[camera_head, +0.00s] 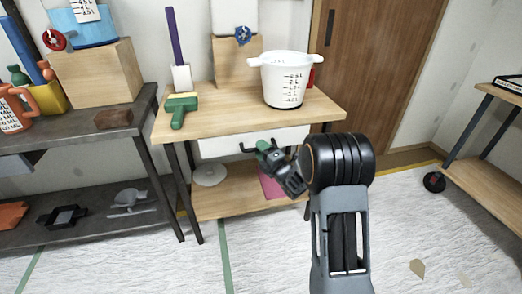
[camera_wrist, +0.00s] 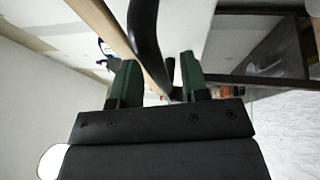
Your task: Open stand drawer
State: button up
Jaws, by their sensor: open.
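The wooden stand (camera_head: 225,103) has a white drawer (camera_head: 222,147) just under its top. The drawer front looks about flush with the stand, so it appears closed. My gripper (camera_head: 263,147) is at the middle of the drawer front and hides part of it. In the wrist view my gripper (camera_wrist: 160,68) has its two green fingers apart. The dark curved drawer handle (camera_wrist: 145,35) runs down between the fingers. I cannot tell whether either finger touches it. The white drawer front (camera_wrist: 187,25) lies beside the handle.
A dark shelf unit (camera_head: 125,143) stands left. The floor in front is mostly clear.

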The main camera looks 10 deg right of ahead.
jog(key=shift+w+a+r, duration=0.1)
jog(key=shift+w+a, duration=0.05)
jog(key=shift+w, duration=0.2)
grip_shut()
dwell(0.3)
